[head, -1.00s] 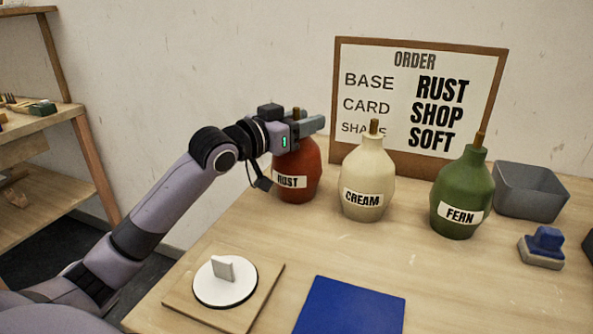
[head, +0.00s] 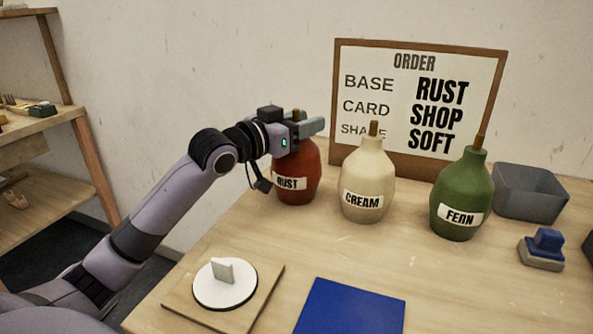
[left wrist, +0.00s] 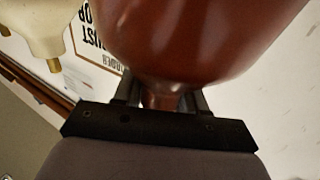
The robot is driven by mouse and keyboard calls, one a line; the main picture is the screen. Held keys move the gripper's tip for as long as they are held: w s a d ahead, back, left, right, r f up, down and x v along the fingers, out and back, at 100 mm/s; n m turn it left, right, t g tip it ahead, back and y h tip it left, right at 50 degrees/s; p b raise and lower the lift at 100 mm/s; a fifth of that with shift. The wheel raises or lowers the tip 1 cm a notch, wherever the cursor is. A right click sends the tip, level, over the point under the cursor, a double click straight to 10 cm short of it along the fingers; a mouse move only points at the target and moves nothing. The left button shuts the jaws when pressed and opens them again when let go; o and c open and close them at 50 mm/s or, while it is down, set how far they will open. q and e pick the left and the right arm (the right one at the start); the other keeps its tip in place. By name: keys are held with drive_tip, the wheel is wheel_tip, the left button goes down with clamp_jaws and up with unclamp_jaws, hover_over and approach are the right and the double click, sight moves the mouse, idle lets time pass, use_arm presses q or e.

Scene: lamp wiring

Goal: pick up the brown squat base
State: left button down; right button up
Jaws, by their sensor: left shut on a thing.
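The red-brown squat base (head: 297,172) has a label reading RUST and stands at the back left of the worktop. My left gripper (head: 308,128) is at the top of it, shut on its neck. In the left wrist view, the base's glossy body (left wrist: 195,40) fills the top middle, and its narrow neck (left wrist: 160,98) is between the fingers of my left gripper (left wrist: 160,92). The gripper hides most of the neck in the head view. I see no clear gap under the base. My right gripper is not in view.
A cream base (head: 367,180) stands close to the right, then a green FERN base (head: 463,195). The order board (head: 430,100) is behind. A grey bin (head: 530,190), a blue-topped block (head: 543,245), a blue mat (head: 350,308) and a white disc (head: 225,288) on a board lie around.

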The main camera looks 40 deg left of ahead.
use_arm(q)
drive_tip(key=shift+r, duration=0.3)
